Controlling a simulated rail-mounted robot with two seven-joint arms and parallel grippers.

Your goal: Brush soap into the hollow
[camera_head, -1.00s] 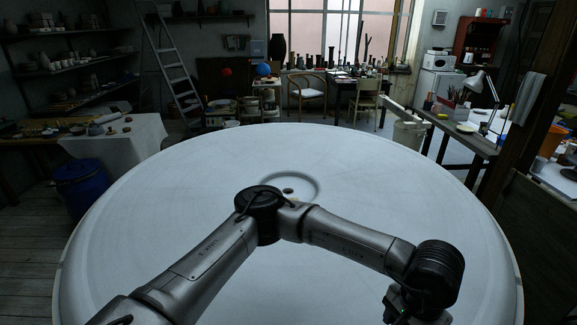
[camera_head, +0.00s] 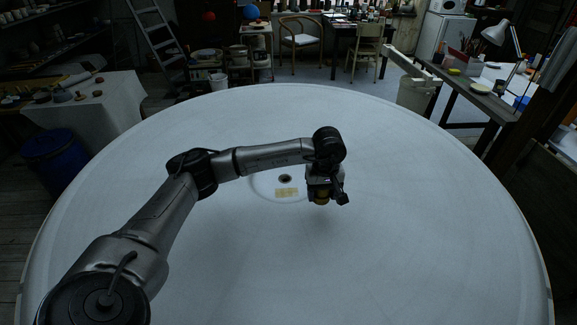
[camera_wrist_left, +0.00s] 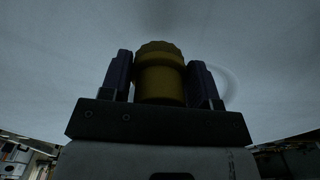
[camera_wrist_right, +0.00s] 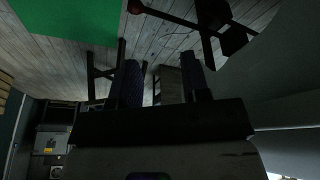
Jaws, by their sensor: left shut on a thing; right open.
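A large round pale plaster disc (camera_head: 400,240) fills the middle of the head view. A shallow round hollow (camera_head: 262,184) lies in it, with a small dark hole at its centre and a pale yellow patch (camera_head: 287,192) in front of the hole. My left gripper (camera_head: 322,194) is just right of the hollow, pointing down. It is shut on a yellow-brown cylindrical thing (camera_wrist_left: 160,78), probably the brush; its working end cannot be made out. Whether it touches the plaster is unclear. My right gripper (camera_wrist_right: 160,66) is open and empty, showing only in its wrist view.
A blue barrel (camera_head: 55,165) stands on the floor left of the disc. A cloth-covered table (camera_head: 115,105) is behind it. A workbench with a lamp (camera_head: 500,35) stands at the right. The disc is clear around the hollow.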

